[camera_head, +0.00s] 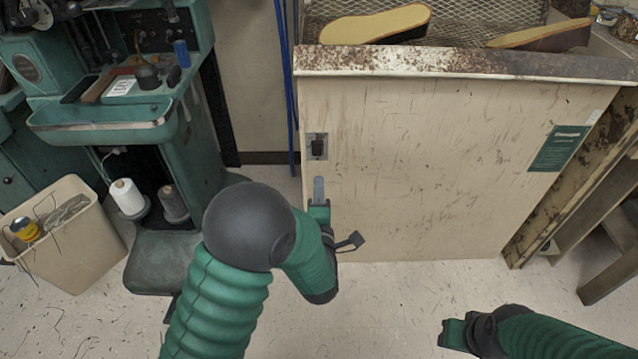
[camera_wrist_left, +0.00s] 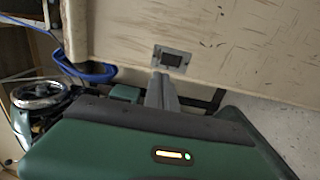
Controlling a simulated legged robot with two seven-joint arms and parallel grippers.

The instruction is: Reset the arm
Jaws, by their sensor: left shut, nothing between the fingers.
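My left arm reaches in from the bottom of the head view, bent at a dark round joint. Its gripper (camera_head: 319,190) points up toward the scratched cream cabinet panel (camera_head: 420,170), just below a small metal plate with a black switch (camera_head: 316,146). The fingers are shut with nothing between them. In the left wrist view the grey fingers (camera_wrist_left: 161,90) are together, just below the switch plate (camera_wrist_left: 172,59); I cannot tell whether they touch the panel. My right gripper (camera_head: 456,333) is low at the right, over the floor; its fingers are not clear.
A green stitching machine (camera_head: 120,118) with thread spools stands at the left, beside a beige waste bin (camera_head: 75,245). Shoe soles (camera_head: 376,24) lie on the rusty-edged cabinet top. Blue cables (camera_head: 288,90) hang left of the panel. Speckled floor (camera_head: 390,300) is clear between the arms.

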